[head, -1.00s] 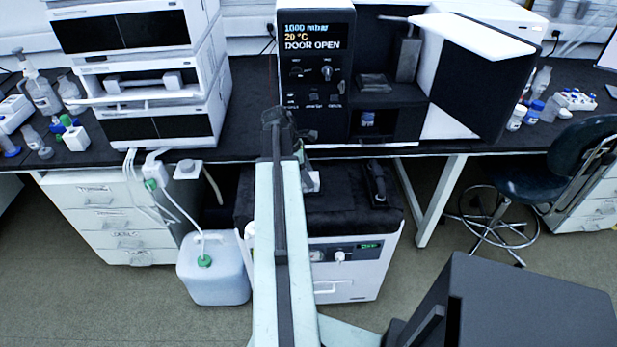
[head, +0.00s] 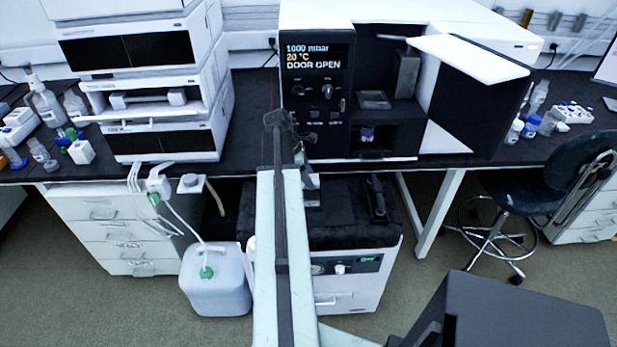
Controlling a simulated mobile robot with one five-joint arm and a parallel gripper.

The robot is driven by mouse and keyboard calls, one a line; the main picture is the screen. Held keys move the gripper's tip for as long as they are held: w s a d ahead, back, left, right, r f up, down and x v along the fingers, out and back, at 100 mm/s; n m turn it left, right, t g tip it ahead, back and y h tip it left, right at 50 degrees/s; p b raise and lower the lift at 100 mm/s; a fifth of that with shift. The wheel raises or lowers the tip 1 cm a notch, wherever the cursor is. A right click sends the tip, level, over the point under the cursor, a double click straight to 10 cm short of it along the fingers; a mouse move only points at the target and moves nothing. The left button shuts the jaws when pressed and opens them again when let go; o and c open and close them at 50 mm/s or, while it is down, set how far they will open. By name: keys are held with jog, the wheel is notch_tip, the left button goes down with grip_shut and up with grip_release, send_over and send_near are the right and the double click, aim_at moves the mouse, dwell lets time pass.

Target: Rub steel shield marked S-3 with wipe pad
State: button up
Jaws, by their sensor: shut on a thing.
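My gripper (head: 309,182) hangs below the far end of my arm, over the black top of a white unit under the bench. The arm partly hides it. It is shut on a small pale grey thing (head: 312,199), seemingly the wipe pad, though its shape is hard to make out. In the open chamber of the instrument on the bench lies a flat grey plate (head: 373,100), and a grey upright piece (head: 406,74) stands behind it. I cannot read any S-3 mark, so I cannot tell which is the steel shield. My gripper is below and apart from both.
The instrument's door (head: 480,95) stands open to the right. A dark upright object (head: 377,200) is on the white unit (head: 365,290). A blue-capped vial (head: 367,134) sits in the lower recess. A white canister (head: 215,285) and a stool (head: 545,195) flank the unit.

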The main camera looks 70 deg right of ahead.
jog(key=shift+r+p, duration=1)
jog(key=shift+r, duration=0.45)
notch_tip(320, 180, up, 3)
jog(key=p, duration=0.3)
jog(key=shift+r, duration=0.1)
